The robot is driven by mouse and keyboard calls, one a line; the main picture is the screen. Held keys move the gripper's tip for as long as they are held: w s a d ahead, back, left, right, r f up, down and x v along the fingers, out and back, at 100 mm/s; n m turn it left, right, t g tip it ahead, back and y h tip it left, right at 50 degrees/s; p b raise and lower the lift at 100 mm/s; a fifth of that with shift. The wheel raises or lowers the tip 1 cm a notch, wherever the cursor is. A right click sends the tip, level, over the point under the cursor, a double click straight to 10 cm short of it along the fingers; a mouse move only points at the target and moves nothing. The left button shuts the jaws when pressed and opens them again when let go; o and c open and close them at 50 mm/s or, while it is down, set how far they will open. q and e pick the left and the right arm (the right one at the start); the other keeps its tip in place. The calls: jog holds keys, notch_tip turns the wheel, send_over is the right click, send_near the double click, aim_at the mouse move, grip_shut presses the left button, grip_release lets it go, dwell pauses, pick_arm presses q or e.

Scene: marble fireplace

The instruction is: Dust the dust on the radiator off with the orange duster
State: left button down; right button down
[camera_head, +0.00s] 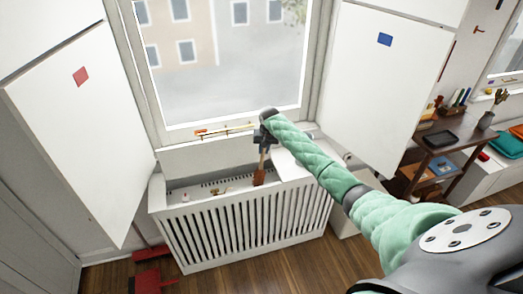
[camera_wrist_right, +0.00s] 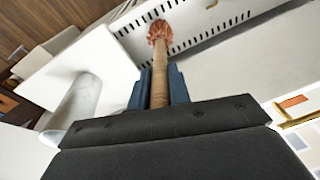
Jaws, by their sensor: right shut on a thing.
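The white slatted radiator (camera_head: 245,225) stands below the window, and its slotted top also shows in the right wrist view (camera_wrist_right: 192,22). My right gripper (camera_head: 265,140) is over the radiator top, shut on the wooden handle of the orange duster (camera_head: 260,177). The duster's orange head (camera_wrist_right: 160,33) points down at the radiator top in the right wrist view; I cannot tell whether it touches. Small brownish bits (camera_head: 219,190) lie on the radiator top left of the duster; they may be dust. My left gripper is not in view.
Small items lie on the window sill (camera_head: 225,131). Open white shutters stand left (camera_head: 85,120) and right (camera_head: 385,85) of the window. A red dustpan (camera_head: 150,281) lies on the floor at left. A dark wooden table (camera_head: 450,140) stands at right.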

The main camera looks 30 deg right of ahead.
jog(key=shift+s+d+f, duration=0.1)
jog(key=shift+s+d, duration=0.05)
jog(key=shift+d, duration=0.4)
jog(key=shift+s+d, duration=0.15)
jog(key=shift+d, duration=0.45)
jog(key=d, duration=0.2)
jog(key=shift+s+d, duration=0.3)
jog(key=shift+s, duration=0.05)
notch_tip(320, 180, up, 17)
dwell(0.8)
dwell(0.9)
